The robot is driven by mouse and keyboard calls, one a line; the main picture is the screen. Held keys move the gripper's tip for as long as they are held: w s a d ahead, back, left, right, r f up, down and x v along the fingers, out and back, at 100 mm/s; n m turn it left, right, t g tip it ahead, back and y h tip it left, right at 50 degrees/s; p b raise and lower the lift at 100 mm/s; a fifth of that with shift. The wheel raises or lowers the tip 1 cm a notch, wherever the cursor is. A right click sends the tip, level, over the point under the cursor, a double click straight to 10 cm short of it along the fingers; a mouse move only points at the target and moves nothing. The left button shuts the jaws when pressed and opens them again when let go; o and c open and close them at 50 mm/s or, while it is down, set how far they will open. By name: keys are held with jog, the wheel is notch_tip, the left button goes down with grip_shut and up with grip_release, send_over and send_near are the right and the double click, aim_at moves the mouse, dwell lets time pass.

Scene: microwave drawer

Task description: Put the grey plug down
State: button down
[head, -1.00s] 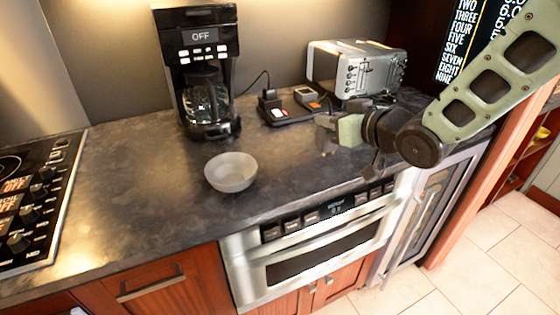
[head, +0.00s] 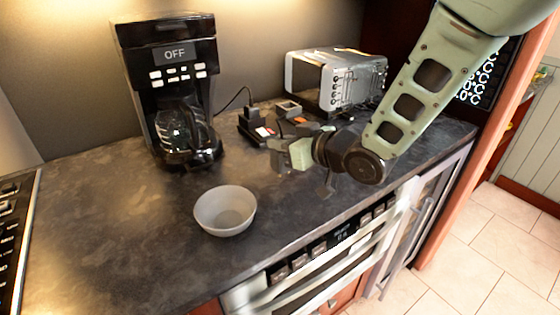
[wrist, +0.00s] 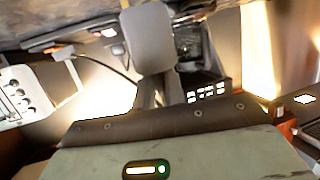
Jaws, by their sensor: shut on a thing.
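My gripper (head: 277,157) is over the counter, in front of the black power strip and right of and behind the grey bowl in the head view. In the head view the plug is too small to separate clearly from the fingers. The gap between it and the counter (head: 110,225) cannot be told.
A grey bowl (head: 225,211) stands on the counter near its front edge. The counter left of the bowl is clear.

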aim_at(282, 160)
jog(key=shift+f, duration=2.2)
jog(key=shift+f, duration=0.2)
jog(key=c, duration=1.5)
grip_release()
jog(key=shift+r, duration=0.15)
